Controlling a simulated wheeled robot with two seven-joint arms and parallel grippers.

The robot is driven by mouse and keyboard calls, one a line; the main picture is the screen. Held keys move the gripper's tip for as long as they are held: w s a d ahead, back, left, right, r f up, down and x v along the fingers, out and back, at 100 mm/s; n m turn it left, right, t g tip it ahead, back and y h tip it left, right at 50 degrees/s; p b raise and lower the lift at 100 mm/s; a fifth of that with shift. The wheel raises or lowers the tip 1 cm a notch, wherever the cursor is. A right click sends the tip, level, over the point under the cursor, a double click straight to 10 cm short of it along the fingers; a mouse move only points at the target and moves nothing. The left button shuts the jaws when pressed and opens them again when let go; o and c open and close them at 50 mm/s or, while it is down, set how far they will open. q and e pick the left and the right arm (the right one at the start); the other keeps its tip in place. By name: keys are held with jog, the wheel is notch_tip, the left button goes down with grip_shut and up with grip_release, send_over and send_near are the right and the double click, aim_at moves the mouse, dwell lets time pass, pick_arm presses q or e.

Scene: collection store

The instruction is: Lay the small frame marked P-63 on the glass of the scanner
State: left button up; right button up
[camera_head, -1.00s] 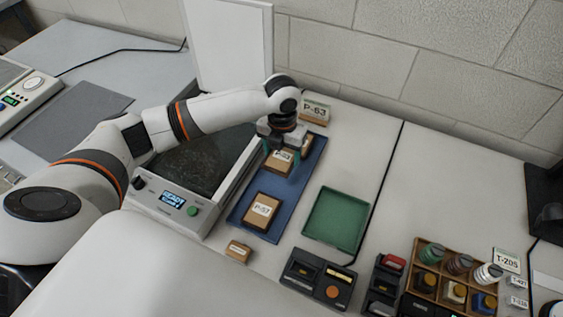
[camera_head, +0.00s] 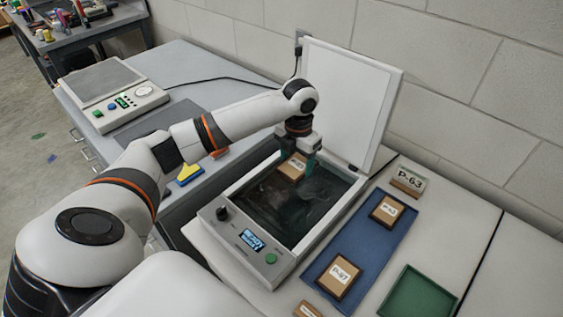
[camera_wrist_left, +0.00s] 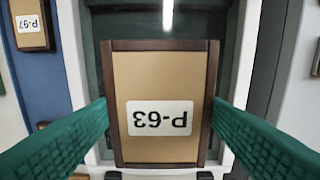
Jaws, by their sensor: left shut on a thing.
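The small frame marked P-63 (camera_wrist_left: 160,85) has a tan face, dark wooden edges and a white label. My left gripper (camera_head: 298,166) is shut on it, with a green finger at each side in the left wrist view. In the head view the frame (camera_head: 291,168) is over the far part of the scanner's dark glass (camera_head: 310,208). It looks a little above the glass, but the gap is hard to judge. The scanner (camera_head: 285,268) has its white lid (camera_head: 350,105) raised at the back. Its screen is lit. My right gripper is not in view.
A blue tray (camera_head: 365,236) right of the scanner holds two other small frames (camera_head: 387,209) (camera_head: 340,276). A P-63 sign (camera_head: 408,180) stands behind it. A green tray (camera_head: 418,294) is at the lower right. A grey device (camera_head: 118,90) sits at the left.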

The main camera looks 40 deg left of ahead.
pick_arm(q)
send_over(295, 191)
notch_tip(295, 191, down, 5)
jog(key=shift+w+f, duration=0.1)
jog(key=shift+f, duration=0.1)
notch_tip(295, 191, down, 4)
jog(key=shift+r+p, duration=0.15)
jog(key=shift+p, duration=0.3)
jog(key=shift+f, duration=0.2)
jog(key=o, duration=1)
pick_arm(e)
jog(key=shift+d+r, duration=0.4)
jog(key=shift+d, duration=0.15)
